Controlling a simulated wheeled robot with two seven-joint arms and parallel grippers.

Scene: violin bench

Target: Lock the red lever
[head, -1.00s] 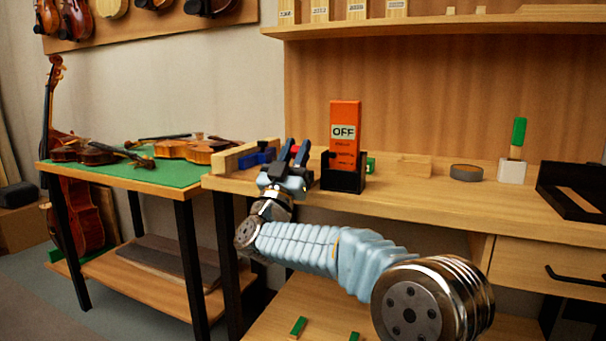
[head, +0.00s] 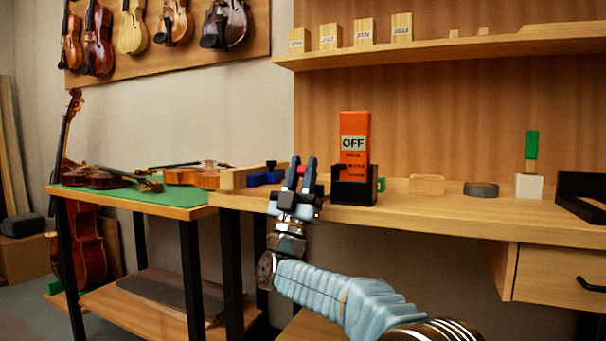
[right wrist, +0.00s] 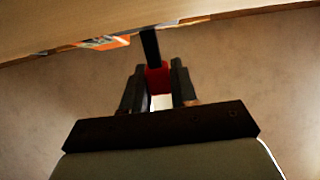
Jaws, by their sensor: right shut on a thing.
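The red lever (right wrist: 157,78) shows in the right wrist view between my two fingers, at the end of a dark bar (right wrist: 150,46). In the head view only a small red patch (head: 301,170) of it shows between the fingertips. My right gripper (head: 303,166) is shut on the red lever at the front edge of the bench, left of the orange OFF block (head: 354,135). The block stands upright in a black holder (head: 353,190). The lever's mount is mostly hidden by the gripper. My left gripper is not in view.
A blue tool (head: 265,178) lies on the bench just behind and left of the gripper. The green-topped table (head: 185,195) with violins stands at left. A dark round tin (head: 481,189) and a white block with a green-topped stick (head: 529,185) are to the right.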

